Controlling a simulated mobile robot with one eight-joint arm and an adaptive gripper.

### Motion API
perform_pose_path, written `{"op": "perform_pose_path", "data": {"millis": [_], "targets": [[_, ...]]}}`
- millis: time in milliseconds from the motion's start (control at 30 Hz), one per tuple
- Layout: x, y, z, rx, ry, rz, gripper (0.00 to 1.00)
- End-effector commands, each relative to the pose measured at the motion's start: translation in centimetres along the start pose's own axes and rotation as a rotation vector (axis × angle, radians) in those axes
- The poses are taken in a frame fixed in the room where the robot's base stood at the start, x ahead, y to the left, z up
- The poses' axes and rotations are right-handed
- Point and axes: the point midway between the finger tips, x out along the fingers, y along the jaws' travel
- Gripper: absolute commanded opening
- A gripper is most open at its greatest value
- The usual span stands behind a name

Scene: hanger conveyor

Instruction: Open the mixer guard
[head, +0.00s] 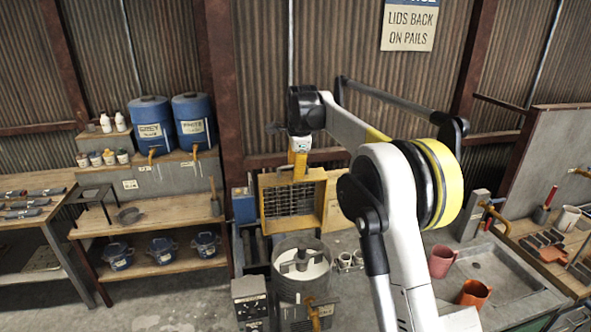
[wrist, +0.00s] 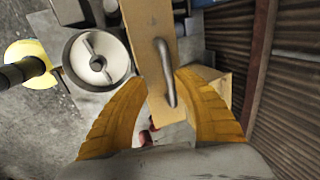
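The mixer guard (head: 322,200) is a yellow frame with a dark wire mesh. In the head view it stands upright behind the mixer drum (head: 276,262), whose open top shows a grey paddle. The drum also shows in the wrist view (wrist: 70,62), uncovered. My gripper (head: 299,167) is at the guard's top edge. In the wrist view my gripper (wrist: 161,78) has its yellow fingers spread on either side of a tan bar of the guard (wrist: 145,25) with a grey handle (wrist: 165,68). I cannot tell whether the fingertips touch the bar.
A control box (head: 250,300) stands left of the drum. A sink bench (head: 515,262) with red pails is at the right. A shelf bench (head: 150,215) with blue pots is at the left. The corrugated wall (head: 265,70) is close behind the guard.

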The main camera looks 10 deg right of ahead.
Motion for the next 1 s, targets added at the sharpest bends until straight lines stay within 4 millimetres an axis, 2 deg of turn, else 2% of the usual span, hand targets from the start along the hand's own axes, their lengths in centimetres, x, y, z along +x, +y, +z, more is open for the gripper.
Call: {"op": "perform_pose_path", "data": {"millis": [167,267,500,700,833,1000], "targets": [[-0.4,0.0,0.0,0.0,0.0,0.0,0.32],[-1.7,0.0,0.0,0.0,0.0,0.0,0.32],[-7.0,0.0,0.0,0.0,0.0,0.0,0.32],[-10.6,0.0,0.0,0.0,0.0,0.0,0.32],[-11.7,0.0,0.0,0.0,0.0,0.0,0.32],[-12.1,0.0,0.0,0.0,0.0,0.0,0.32]]}}
